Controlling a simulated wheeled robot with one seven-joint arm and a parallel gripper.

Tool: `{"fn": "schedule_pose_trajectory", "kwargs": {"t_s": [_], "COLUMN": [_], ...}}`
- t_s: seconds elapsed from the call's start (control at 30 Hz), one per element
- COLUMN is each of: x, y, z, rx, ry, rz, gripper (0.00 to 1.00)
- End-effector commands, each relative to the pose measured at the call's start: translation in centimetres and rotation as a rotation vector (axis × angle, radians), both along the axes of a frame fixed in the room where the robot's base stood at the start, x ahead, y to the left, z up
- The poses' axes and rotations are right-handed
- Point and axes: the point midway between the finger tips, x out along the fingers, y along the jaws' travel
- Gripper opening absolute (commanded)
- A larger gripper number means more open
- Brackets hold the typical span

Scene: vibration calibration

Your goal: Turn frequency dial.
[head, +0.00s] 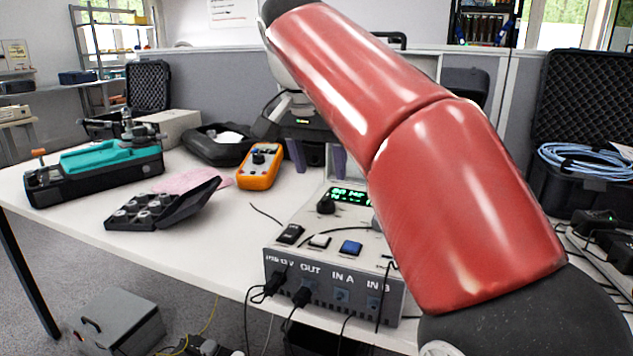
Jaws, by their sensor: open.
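The grey control box (283,262) stands at the front edge of the white table. Its top has a green lit display (350,195), partly legible, and a black round dial (326,205) just below the display's left end. I cannot read a label for the dial. A black rocker switch (290,234), a white button and a blue button lie nearer the front. My gripper (319,172) is beyond the box, with two purple fingers pointing down. The fingers are apart with nothing between them, and clear of the dial. My red arm hides the box's right side.
An orange multimeter (259,166) and an open black case of small weights (160,207) lie left of the box. A teal-topped device (105,158) stands further left. Cables (270,287) plug into the box front. The table between box and weights is mostly clear.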

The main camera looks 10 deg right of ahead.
Motion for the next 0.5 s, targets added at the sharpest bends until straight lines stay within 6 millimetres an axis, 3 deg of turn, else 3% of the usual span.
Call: {"fn": "schedule_pose_trajectory", "kwargs": {"t_s": [0.5], "x": [2.0], "y": [-1.5], "z": [-6.4], "rx": [0.000], "ry": [0.001], "rz": [-0.001], "gripper": [0.51]}}
